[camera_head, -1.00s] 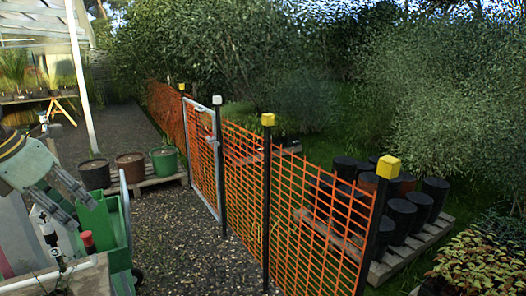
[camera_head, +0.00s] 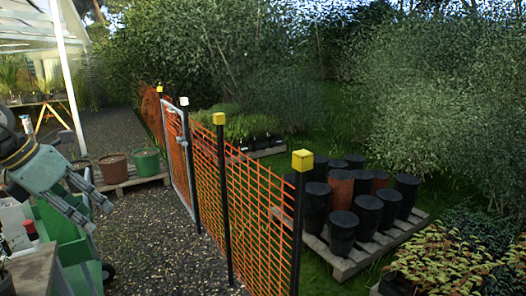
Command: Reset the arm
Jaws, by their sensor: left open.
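My left gripper (camera_head: 98,212) comes in from the left edge in the head view. Its dark fingers point down and to the right and are spread apart, with nothing between them. It hangs above and beside a green cart or bin (camera_head: 62,240) at the lower left. A red-capped bottle (camera_head: 30,230) stands near the cart, left of the fingers and apart from them. My right gripper does not show.
An orange mesh fence (camera_head: 260,215) with dark posts runs from the middle distance to the front. Behind it, black pots (camera_head: 342,232) stand on a pallet. Brown and green pots (camera_head: 146,161) stand on a pallet at left. The gravel path (camera_head: 165,250) is clear.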

